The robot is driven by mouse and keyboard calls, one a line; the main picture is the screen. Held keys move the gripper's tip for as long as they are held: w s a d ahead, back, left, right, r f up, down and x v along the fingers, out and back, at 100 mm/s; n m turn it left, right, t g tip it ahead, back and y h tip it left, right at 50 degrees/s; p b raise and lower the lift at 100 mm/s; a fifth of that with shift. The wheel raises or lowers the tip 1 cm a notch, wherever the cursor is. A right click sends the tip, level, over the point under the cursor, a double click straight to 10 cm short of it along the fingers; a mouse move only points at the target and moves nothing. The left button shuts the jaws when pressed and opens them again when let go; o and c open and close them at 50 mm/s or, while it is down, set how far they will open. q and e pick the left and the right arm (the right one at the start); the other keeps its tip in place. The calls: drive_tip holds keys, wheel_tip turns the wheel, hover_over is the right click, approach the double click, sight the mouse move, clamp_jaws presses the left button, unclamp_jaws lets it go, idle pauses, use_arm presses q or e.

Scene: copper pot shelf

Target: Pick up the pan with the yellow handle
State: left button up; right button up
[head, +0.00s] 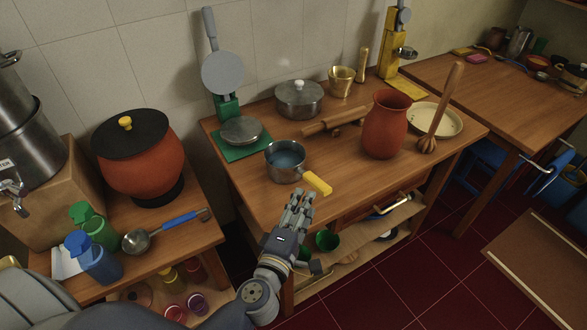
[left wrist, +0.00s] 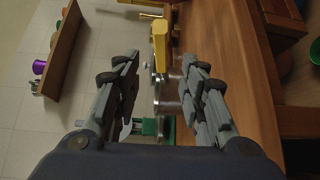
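The pan is a small metal saucepan (head: 285,162) with a bluish inside and a yellow handle (head: 317,182). It stands upright near the front edge of the middle wooden table (head: 262,205), handle pointing right and toward me. My left gripper (head: 298,197) is just in front of the table edge, below the handle in the head view, apparently apart from it. In the left wrist view the gripper (left wrist: 162,68) is open and empty, with the yellow handle (left wrist: 160,45) showing beyond and between its fingers. The pan's body is hard to make out there. My right gripper is out of view.
A green press (head: 240,132) and a lidded pot (head: 299,99) stand behind the pan. A rolling pin (head: 333,122), clay jug (head: 386,125) and plate (head: 440,118) lie to the right. A ladle (head: 165,229) and bottles crowd the left table. A lower shelf (head: 345,252) holds cookware.

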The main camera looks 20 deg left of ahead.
sight(310, 182)
use_arm(q)
drive_tip(key=shift+a+n, duration=0.2)
drive_tip(key=shift+n, duration=0.3)
drive_tip(key=shift+w+a+f, duration=0.1)
drive_tip(key=shift+w, duration=0.1)
drive_tip(key=w, duration=0.4)
drive_tip(key=shift+w+a+f, duration=0.15)
drive_tip(key=shift+w+f, duration=0.2)
drive_tip(key=shift+w, duration=0.05)
drive_tip(key=w, duration=0.5)
drive_tip(key=shift+w+a+f+p, duration=0.15)
drive_tip(key=shift+w+a+p, duration=0.05)
drive_tip(key=shift+w+p, duration=0.1)
drive_tip(key=shift+s, duration=0.1)
drive_tip(key=shift+c, duration=0.3)
clamp_jaws()
drive_tip(key=shift+r, duration=0.2)
